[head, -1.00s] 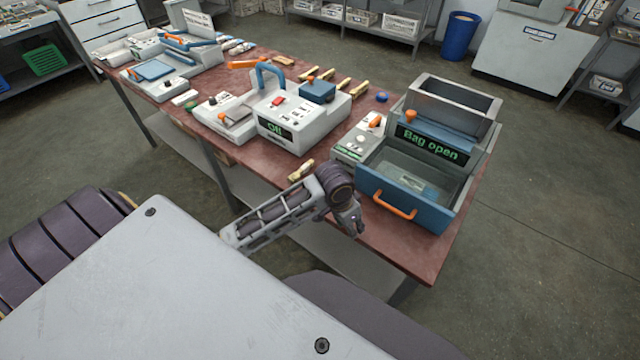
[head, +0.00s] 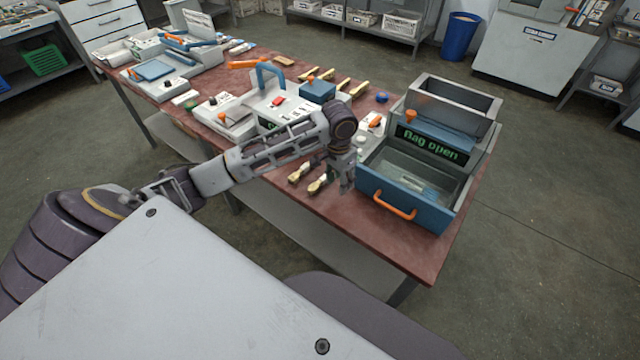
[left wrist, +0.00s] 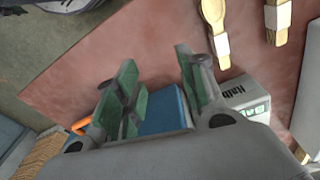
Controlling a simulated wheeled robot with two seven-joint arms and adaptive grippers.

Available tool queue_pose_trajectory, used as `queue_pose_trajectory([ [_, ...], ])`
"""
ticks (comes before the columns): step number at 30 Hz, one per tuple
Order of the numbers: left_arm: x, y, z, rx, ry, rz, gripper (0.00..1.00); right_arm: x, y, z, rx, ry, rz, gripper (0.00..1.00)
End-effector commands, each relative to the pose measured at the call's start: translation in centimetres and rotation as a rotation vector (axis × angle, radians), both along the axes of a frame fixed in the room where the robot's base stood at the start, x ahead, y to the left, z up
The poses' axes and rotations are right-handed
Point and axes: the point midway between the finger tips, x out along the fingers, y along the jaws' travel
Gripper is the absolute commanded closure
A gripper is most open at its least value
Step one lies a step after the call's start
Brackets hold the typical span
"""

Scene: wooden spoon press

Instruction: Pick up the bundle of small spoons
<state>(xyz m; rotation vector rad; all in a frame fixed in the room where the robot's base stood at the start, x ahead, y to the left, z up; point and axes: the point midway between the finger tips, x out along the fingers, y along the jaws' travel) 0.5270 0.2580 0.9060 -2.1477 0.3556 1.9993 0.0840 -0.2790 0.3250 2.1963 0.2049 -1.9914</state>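Two pale wooden bundles (head: 300,172) (head: 319,184) lie side by side near the table's front edge in the head view. In the left wrist view, a bundle with rounded spoon ends and a white band (left wrist: 215,28) lies at the top, beside another banded bundle (left wrist: 277,18). I cannot tell for sure which holds the small spoons. My left gripper (head: 346,186) hangs just right of the two bundles in the head view, left of the blue drawer. In the left wrist view its green-padded fingers (left wrist: 155,62) are apart and empty. My right gripper is not in view.
A blue drawer with an orange handle (head: 394,206) stands open on the right, under a "Bag open" display (head: 432,146). A white press (head: 272,112) stands behind my left arm. More wooden pieces (head: 343,85) lie behind it. The front right table corner (head: 425,262) is clear.

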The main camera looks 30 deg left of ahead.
Motion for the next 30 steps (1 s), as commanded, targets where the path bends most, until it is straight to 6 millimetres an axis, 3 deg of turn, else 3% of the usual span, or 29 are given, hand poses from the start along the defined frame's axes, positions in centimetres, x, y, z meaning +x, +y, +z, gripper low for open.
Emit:
queue_pose_trajectory([
  [9, 2.4, 5.0, 4.1, 0.035, 0.041, 0.099, 0.60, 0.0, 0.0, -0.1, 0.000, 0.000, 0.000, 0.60],
  [15, 3.1, 7.3, 6.1, 0.043, 0.061, 0.152, 0.60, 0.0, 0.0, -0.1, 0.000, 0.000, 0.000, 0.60],
  [30, 3.3, 8.0, 6.7, 0.043, 0.069, 0.169, 0.60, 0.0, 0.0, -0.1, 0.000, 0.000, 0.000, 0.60],
])
